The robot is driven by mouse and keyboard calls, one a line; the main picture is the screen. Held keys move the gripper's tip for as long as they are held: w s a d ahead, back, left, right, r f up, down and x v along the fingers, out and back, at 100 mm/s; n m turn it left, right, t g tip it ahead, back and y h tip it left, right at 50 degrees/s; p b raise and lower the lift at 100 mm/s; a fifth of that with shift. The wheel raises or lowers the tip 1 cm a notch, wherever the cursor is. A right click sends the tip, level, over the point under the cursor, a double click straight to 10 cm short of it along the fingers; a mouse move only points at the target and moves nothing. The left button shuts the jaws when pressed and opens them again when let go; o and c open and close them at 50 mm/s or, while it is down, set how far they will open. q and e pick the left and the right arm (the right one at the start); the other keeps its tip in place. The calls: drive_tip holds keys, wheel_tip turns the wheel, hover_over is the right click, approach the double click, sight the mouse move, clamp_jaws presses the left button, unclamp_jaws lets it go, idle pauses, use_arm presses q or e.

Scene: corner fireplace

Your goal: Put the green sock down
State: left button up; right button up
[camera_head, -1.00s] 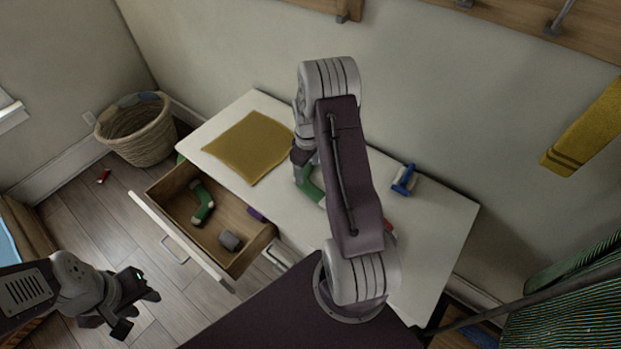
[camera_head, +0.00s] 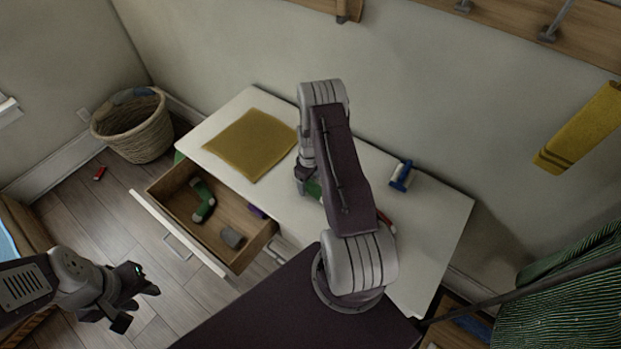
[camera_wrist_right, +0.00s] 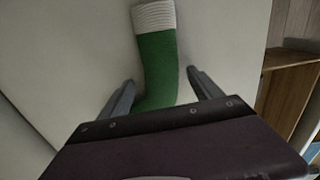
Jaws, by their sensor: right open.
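A green sock (camera_wrist_right: 157,68) with a white ribbed cuff lies on the white table top (camera_wrist_right: 85,50) in the right wrist view. My right gripper (camera_wrist_right: 160,88) is open, with one finger on each side of the sock and gaps between. In the head view my right arm hides most of this sock; a bit of green (camera_head: 313,188) shows beside the arm. Another green sock (camera_head: 203,200) lies in the open drawer. My left gripper (camera_head: 140,302) is over the floor, left of the drawer; I cannot tell how far its jaws are apart.
The open wooden drawer (camera_head: 160,222) also holds a grey roll (camera_head: 232,238) and a purple item (camera_head: 257,211). A mustard cloth (camera_head: 252,143) and a blue-and-white item (camera_head: 402,175) lie on the table. A wicker basket (camera_head: 138,135) and a small red item (camera_head: 100,173) are on the floor.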

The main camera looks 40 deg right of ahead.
drive_tip(key=c, duration=1.5)
drive_tip(key=r, duration=0.1)
drive_tip(key=r+b, duration=0.1)
drive_tip(key=r, duration=0.2)
drive_tip(key=shift+s+a+r, duration=0.1)
drive_tip(key=shift+s+r, duration=0.2)
drive_tip(key=shift+s, duration=0.05)
drive_tip(key=shift+c, duration=0.2)
drive_tip(key=s+r, duration=0.2)
drive_tip(key=s, duration=0.1)
drive_tip(key=s+a+r+b, duration=0.1)
drive_tip(key=s+r, duration=0.1)
drive_tip(key=s, duration=0.2)
drive_tip(key=s+a+r, duration=0.1)
drive_tip(key=s+r, duration=0.1)
drive_tip(key=s, duration=0.1)
drive_tip(key=shift+s+r+b, duration=0.25)
drive_tip(key=shift+s+b, duration=0.1)
drive_tip(key=shift+s, duration=0.05)
drive_tip(key=shift+w+a, duration=0.1)
drive_tip(key=shift+w+a+r+m, duration=0.55)
drive_tip(key=shift+w+a+r, duration=0.5)
drive_tip(key=shift+a, duration=1.55)
drive_tip(key=shift+w+a+r+m, duration=0.6)
drive_tip(key=shift+w+a+r, duration=0.5)
drive_tip(key=shift+a, duration=1.55)
drive_tip(key=shift+w+a+r+m, duration=0.55)
drive_tip(key=shift+w+a+r, duration=0.5)
drive_tip(key=shift+a, duration=1.55)
drive_tip(key=shift+c, duration=0.2)
